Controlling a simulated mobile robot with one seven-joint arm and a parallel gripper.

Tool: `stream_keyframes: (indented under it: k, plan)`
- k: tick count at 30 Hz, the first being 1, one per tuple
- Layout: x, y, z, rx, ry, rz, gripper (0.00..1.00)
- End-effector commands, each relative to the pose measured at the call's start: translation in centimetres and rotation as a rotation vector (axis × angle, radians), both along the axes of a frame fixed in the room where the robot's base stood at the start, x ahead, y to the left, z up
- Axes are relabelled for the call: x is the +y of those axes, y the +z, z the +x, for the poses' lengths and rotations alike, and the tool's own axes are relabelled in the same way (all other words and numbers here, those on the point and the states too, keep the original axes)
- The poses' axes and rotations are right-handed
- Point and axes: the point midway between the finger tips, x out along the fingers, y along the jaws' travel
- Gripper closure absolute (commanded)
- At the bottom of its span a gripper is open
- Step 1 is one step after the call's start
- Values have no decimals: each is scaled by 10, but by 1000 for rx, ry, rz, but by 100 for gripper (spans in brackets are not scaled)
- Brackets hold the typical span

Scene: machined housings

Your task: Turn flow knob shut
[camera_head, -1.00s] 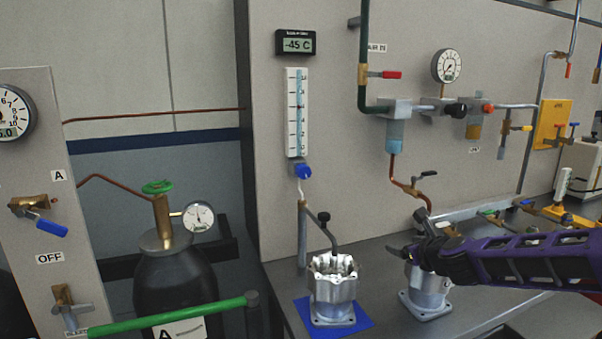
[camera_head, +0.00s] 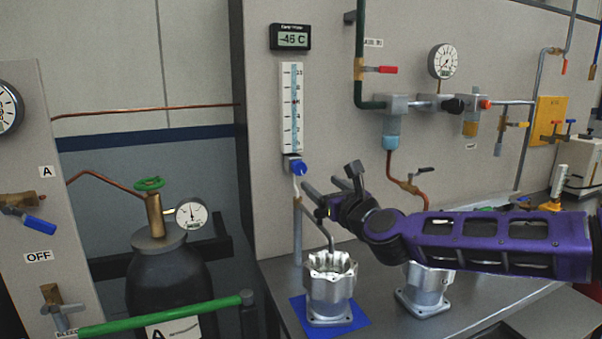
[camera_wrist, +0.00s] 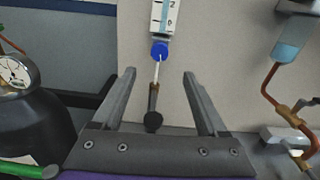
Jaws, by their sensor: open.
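The blue flow knob (camera_head: 298,168) sits at the bottom of the white flow meter tube (camera_head: 292,108) on the grey panel. In the wrist view the knob (camera_wrist: 159,50) shows beyond the fingertips, a little above the gap between them. My gripper (camera_head: 322,184) is open and empty, just right of and slightly below the knob in the head view. The fingers do not appear to touch it. In the wrist view my gripper (camera_wrist: 158,72) has both fingers spread, with the pipe and a black knob (camera_wrist: 153,122) below showing between them.
A machined housing (camera_head: 330,285) stands on a blue mat (camera_head: 359,320) below the flow meter. A second housing (camera_head: 426,285) stands under my arm. A digital display (camera_head: 291,37) reads about -46 C. A gas cylinder (camera_head: 165,285) with a green handwheel stands left.

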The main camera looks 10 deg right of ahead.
Motion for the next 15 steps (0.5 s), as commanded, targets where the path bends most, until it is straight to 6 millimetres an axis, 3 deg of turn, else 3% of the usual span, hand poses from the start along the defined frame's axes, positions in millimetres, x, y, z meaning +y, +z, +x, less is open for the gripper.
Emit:
stream_keyframes:
  k: [15]
  plan:
    - [19, 0, 87, -1, 2, 0, 24]
